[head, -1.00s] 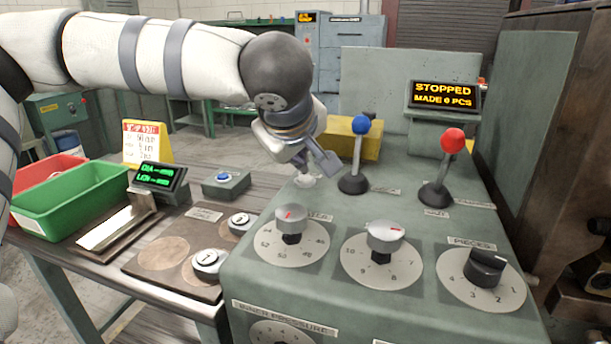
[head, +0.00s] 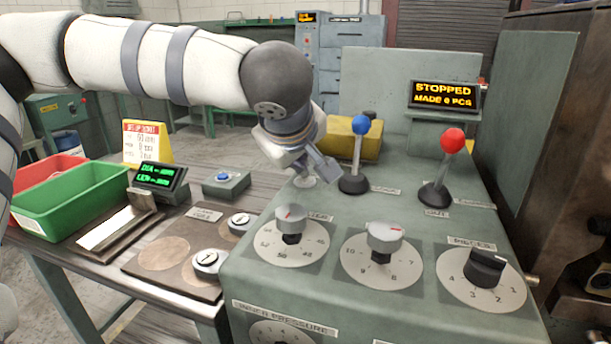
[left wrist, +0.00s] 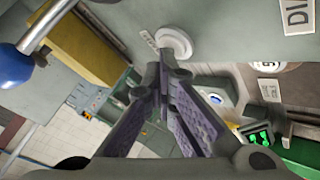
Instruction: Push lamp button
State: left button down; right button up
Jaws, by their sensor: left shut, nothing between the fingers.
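A round pale button (head: 304,182), which I take for the lamp button, sits on the top of the green console, left of the blue-knobbed lever. In the left wrist view the button (left wrist: 174,42) shows as a white disc just beyond my fingertips. My left gripper (head: 326,172) is shut and empty, tilted down over the console beside the button. In the left wrist view its fingers (left wrist: 164,68) meet near the button's lower edge. I cannot tell whether they touch it. The right gripper is not in view.
The blue-knobbed lever (head: 360,150) stands close to the right of my gripper. The red-knobbed lever (head: 450,160) stands further right. Several dials, including a silver one (head: 290,225), are in front. A yellow box (head: 345,135) is behind. The display (head: 443,95) reads STOPPED.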

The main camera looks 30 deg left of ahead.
aim_at(300, 179)
pick_arm(q)
jog(key=shift+r, duration=0.35)
notch_tip(300, 179, up, 6)
dwell(0.4)
